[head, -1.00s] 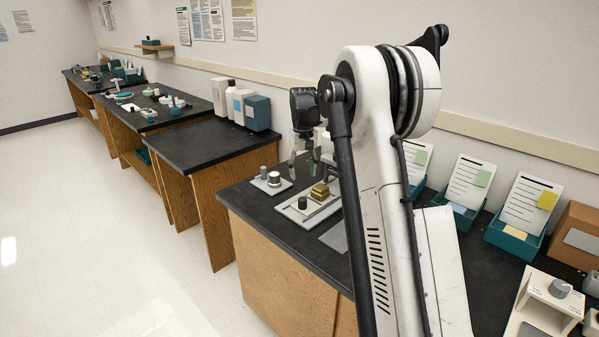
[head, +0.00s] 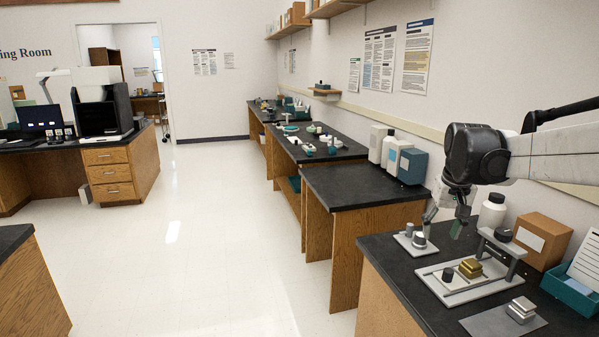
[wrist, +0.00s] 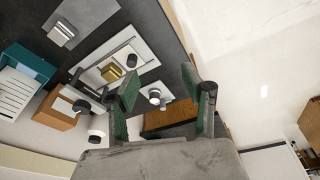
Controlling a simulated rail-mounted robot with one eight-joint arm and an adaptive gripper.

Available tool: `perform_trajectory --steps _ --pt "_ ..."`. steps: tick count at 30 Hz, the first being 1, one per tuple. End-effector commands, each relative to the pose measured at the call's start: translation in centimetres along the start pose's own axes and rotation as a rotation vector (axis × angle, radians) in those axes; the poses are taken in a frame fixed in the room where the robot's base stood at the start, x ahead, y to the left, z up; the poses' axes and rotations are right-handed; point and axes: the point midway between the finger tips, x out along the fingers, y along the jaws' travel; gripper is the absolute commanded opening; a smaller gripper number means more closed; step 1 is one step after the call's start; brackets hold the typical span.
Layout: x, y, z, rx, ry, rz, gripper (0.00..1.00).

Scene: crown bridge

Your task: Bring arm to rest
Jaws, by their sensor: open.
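My gripper (head: 446,214) is at the right of the head view, held above the nearest black-topped bench (head: 382,246). In the wrist view my gripper (wrist: 165,98) has its two green-padded fingers spread wide apart, with nothing between them. My white arm reaches in from the right edge of the head view. Below and near the gripper stand a small plate with metal cylinders (head: 408,240) and a white tray with a gold block (head: 470,268). The gripper appears clear of both.
A white bottle (head: 491,212), a cardboard box (head: 541,238) and a teal bin (head: 571,293) stand behind the tray. A grey plate with a stacked metal block (head: 521,308) lies in front. White jugs and a blue box (head: 412,166) stand on the neighbouring bench. The floor at left is open.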

Motion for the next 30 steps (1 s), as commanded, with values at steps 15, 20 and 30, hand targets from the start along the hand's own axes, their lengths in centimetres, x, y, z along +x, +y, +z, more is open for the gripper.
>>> perform_trajectory --steps 15,20,30 --pt "-5.0 -6.4 12.9 -0.050 0.179 -0.015 0.44" --pt "-5.2 -7.9 17.1 -0.064 0.234 -0.025 0.44" --pt "-3.6 -10.1 25.7 -0.092 0.348 -0.053 0.44"
